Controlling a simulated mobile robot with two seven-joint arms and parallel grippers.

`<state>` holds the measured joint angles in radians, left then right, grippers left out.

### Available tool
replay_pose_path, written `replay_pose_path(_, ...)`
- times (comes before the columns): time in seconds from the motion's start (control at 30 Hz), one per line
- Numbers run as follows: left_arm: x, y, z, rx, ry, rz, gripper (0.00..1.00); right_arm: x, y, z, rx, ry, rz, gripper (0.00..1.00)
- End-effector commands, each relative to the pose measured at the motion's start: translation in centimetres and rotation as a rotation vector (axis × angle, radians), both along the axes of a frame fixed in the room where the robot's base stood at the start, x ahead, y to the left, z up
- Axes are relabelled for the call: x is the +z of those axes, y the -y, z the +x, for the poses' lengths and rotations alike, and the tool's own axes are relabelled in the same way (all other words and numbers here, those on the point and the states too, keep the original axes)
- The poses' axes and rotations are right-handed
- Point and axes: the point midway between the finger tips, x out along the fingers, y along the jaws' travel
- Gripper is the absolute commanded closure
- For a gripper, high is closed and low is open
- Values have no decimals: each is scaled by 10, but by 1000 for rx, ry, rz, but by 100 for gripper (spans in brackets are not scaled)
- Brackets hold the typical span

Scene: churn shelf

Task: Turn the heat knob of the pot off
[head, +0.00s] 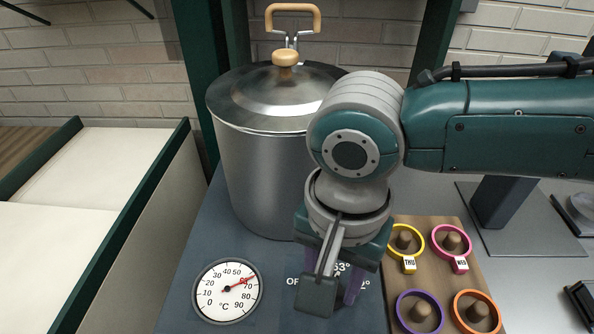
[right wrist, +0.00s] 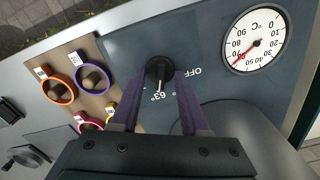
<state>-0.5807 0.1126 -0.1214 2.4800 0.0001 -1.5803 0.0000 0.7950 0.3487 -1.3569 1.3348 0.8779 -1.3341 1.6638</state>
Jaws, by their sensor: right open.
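The steel pot (head: 255,170) stands on a blue-grey panel, with a metal lid and wooden lid knob. The black heat knob (right wrist: 158,72) sits on that panel, its white mark towards the 63° label; the OFF label (right wrist: 195,71) is to its side. My right gripper (right wrist: 156,88) is open, its two purple fingers on either side of the knob; I cannot tell whether they touch it. In the head view my right gripper (head: 330,285) hides the knob and part of the labels. My left gripper is not in view.
A round °C dial (head: 227,291) left of the gripper has its red needle near 60. A brown board (head: 432,270) with coloured rings on pegs lies close on the right. A wooden handle (head: 292,12) rises behind the pot. A pale tray (head: 60,240) is at left.

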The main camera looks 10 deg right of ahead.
Motion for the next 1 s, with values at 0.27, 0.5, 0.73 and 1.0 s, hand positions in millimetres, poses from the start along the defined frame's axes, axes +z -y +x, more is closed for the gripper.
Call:
replay_pose_path(0.27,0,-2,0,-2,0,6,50,-2,0,0,1,-1,-1,55)
replay_pose_path(0.5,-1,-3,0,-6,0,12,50,-2,0,0,1,-1,-1,82)
replay_pose_path(0.73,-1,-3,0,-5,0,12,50,-2,0,0,1,-1,-1,100)
replay_pose_path(1.0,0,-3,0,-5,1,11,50,-2,0,0,1,0,0,100)
